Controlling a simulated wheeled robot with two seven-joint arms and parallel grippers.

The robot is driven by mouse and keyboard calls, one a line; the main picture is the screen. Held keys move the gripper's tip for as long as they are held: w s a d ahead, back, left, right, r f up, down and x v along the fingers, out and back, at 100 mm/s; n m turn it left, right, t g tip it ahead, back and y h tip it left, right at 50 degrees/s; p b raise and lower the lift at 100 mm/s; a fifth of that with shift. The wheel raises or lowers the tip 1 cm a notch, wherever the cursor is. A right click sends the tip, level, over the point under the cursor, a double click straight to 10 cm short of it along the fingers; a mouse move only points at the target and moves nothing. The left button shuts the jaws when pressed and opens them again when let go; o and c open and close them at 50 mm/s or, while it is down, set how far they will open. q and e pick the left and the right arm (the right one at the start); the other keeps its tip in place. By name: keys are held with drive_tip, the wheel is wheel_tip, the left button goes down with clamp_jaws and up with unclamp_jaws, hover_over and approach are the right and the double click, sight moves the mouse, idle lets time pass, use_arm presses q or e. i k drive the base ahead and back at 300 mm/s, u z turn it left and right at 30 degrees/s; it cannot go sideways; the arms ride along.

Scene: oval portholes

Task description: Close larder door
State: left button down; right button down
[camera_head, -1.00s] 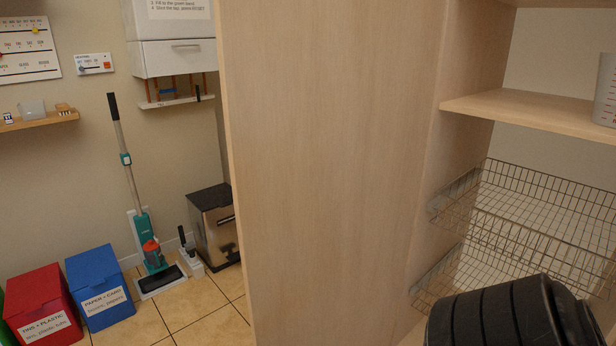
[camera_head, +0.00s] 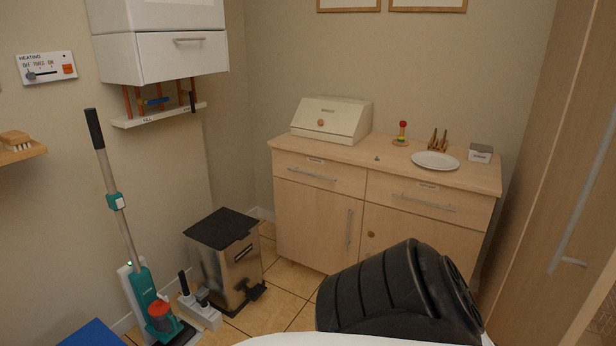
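The larder door (camera_head: 548,190) is a tall light-wood panel at the right edge of the head view. A long grey bar handle (camera_head: 584,190) runs down the wood there. A small patch of wire basket (camera_head: 606,318) shows at the lower right corner, so the larder is at least partly open. How far open the door stands is hard to tell, as the picture cuts it off. A black ribbed part of my own arm is at the bottom, right of the middle. Neither gripper's fingers show, and no contact with the door is visible.
A wooden cabinet (camera_head: 322,222) with a bread bin (camera_head: 331,120) and a plate (camera_head: 435,161) on top stands at the back. A steel pedal bin (camera_head: 226,262), a teal floor cleaner (camera_head: 150,298) and a blue box (camera_head: 92,335) stand at left. Tiled floor (camera_head: 285,282) shows between.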

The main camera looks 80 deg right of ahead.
sight(563, 268)
drive_tip(key=i, duration=0.4)
drive_tip(key=z, duration=4.1)
drive_tip(key=i, duration=0.55)
drive_tip(key=z, duration=0.2)
